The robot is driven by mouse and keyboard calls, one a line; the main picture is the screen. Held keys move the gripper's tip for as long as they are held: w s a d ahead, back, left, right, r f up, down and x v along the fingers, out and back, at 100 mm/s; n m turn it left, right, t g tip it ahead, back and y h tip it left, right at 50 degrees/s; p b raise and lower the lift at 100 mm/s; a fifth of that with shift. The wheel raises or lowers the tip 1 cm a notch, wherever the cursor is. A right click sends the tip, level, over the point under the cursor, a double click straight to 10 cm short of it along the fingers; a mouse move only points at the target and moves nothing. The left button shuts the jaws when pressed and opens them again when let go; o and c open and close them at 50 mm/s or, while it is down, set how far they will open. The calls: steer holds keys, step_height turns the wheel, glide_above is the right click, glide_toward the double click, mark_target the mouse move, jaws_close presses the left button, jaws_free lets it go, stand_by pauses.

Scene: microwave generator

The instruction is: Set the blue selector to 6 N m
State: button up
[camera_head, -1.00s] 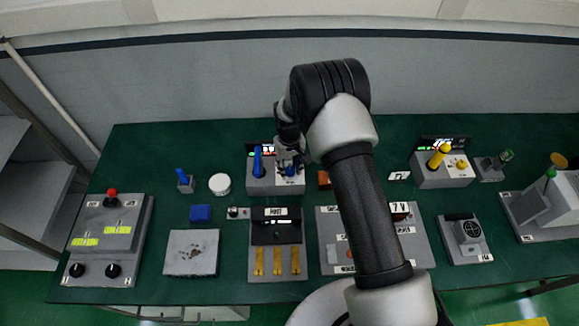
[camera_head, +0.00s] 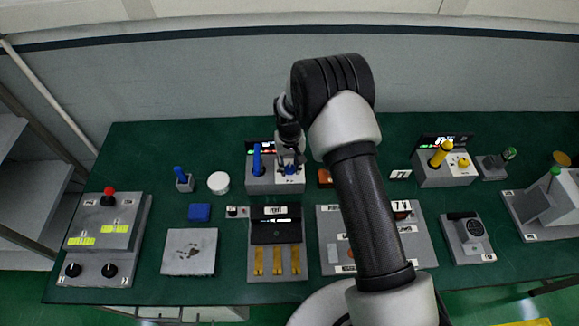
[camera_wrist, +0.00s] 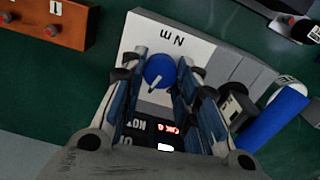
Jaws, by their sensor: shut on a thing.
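A dark display (camera_wrist: 150,134) with red and white digits is partly hidden by the fingers. The set value cannot be read.
A blue lever (camera_head: 257,158) stands on the same box, left of my gripper. An orange-brown box (camera_head: 325,177) sits close on the right. A white round piece (camera_head: 218,183) lies to the left. A panel with yellow levers (camera_head: 276,262) stands in front.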

mark_target(290, 167)
steer(key=m+b, duration=0.2)
steer(key=m, duration=0.2)
steer(key=shift+m, duration=0.4)
stand_by(0.4)
steer(key=o, duration=1.1)
step_height(290, 167, up, 12)
steer(key=shift+r, duration=0.1)
stand_by(0.3)
